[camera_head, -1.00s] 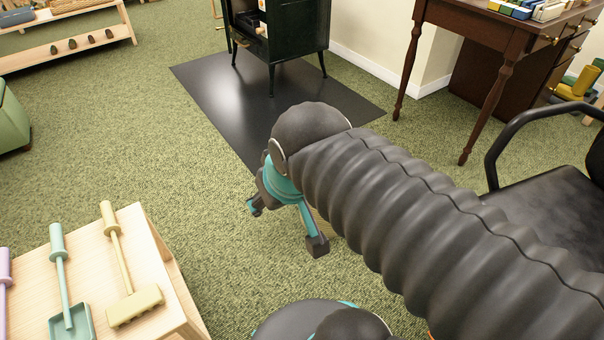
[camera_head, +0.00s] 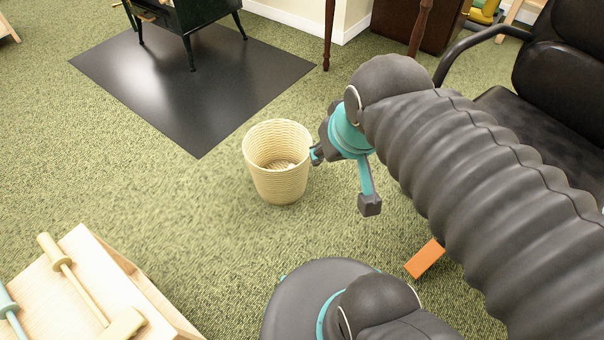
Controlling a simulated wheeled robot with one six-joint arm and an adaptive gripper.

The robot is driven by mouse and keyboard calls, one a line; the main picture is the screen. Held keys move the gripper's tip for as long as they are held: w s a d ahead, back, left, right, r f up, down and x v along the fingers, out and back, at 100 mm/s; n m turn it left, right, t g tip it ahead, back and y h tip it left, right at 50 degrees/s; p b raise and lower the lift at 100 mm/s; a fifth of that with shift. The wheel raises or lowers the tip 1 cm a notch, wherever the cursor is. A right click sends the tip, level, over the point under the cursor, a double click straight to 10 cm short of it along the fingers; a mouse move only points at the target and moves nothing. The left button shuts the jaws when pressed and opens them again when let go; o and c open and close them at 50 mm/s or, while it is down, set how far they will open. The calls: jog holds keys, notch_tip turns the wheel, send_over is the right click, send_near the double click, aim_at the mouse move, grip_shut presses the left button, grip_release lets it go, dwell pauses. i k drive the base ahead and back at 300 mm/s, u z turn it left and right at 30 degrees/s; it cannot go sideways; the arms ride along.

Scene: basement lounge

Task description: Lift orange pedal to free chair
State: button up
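The orange pedal (camera_head: 425,259) shows low on the right, just above the carpet, partly hidden behind my ribbed arm. The black chair (camera_head: 545,105) stands at the right edge, with its seat, back and one armrest in view; its base is hidden by my arm. My gripper (camera_head: 343,181) is in the middle of the view, up and left of the pedal and apart from it. Its two fingers are spread, with nothing seen between them.
A woven basket (camera_head: 278,185) stands on the carpet just left of my gripper. A stove (camera_head: 185,15) stands on a dark floor mat (camera_head: 190,90). Green carpet between them is clear.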

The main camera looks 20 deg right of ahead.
aim_at(430, 252)
jog(key=u, duration=0.05)
jog(key=k, duration=0.95)
jog(key=u, duration=1)
